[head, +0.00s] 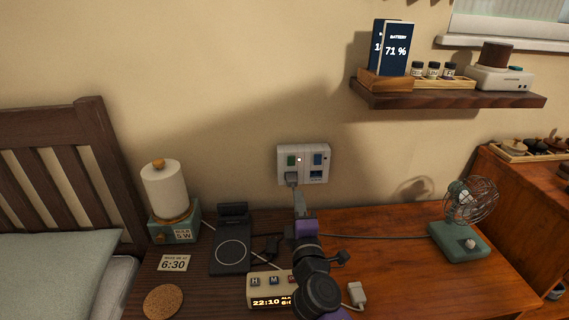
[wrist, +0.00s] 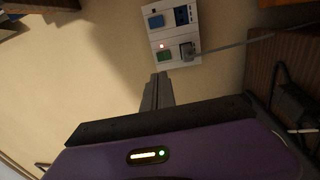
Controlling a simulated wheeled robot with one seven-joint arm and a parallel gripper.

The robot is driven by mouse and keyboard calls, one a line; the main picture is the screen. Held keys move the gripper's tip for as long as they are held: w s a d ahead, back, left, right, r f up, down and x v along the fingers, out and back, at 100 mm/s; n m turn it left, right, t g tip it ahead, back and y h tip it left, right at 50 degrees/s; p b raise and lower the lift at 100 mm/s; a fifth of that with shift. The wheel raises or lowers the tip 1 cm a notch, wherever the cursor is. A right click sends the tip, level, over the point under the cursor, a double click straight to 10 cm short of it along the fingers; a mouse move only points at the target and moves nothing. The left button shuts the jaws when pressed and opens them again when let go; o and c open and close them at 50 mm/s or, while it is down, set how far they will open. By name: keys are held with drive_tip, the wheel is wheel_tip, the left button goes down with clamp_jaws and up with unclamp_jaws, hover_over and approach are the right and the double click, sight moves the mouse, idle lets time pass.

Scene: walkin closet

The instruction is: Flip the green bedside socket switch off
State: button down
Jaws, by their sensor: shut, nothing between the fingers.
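The white wall socket plate (head: 303,164) is on the wall above the bedside table. Its green switch (head: 291,160) is at the upper left, beside a small lit red light, with a grey plug below it. A blue switch (head: 318,159) is on the right half. In the wrist view the plate is turned, with the green switch (wrist: 165,56) nearest my fingers and the red light lit. My gripper (head: 298,192) is shut and empty, its tips just below the plate; in the wrist view the fingertips (wrist: 159,76) appear just short of the green switch. I cannot tell if they touch anything.
A lamp (head: 166,190) and a black charging stand (head: 232,240) are left on the table. A clock (head: 268,290) sits near my arm. A green fan (head: 460,240) stands right. A shelf (head: 450,97) hangs above right. The wall around the plate is clear.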

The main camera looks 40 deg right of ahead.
sight(291, 159)
drive_tip(key=shift+w, duration=0.15)
drive_tip(key=p+x, duration=0.1)
drive_tip(key=x, duration=1.3)
